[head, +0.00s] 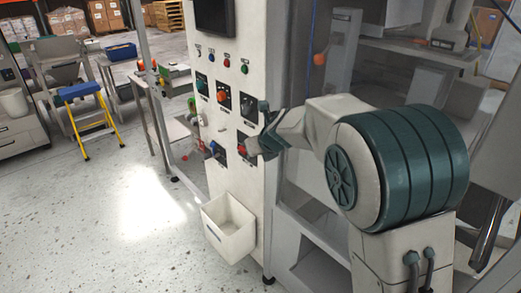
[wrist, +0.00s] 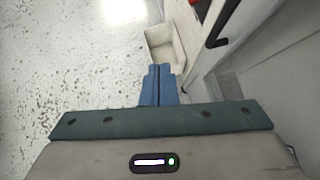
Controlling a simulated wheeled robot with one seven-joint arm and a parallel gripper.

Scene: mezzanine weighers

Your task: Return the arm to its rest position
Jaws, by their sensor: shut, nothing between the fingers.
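My gripper (head: 252,147) is at the front of the white control panel (head: 237,58) in the head view, beside the lower switches. In the wrist view its two blue fingers (wrist: 159,84) are together with nothing between them. My arm reaches in from the right of the head view and hides part of the cabinet behind it. The panel carries several small buttons at the top, an orange-red knob (head: 224,96) and other dark-plated switches below. The gripper covers part of the lower right switch, so I cannot tell whether it touches it.
A cream open bin (head: 230,228) is fixed low on the panel and also shows beyond the fingers in the wrist view (wrist: 168,47). A yellow step stool with a blue top (head: 80,91) stands at the left. The speckled floor (head: 100,220) at front left is clear.

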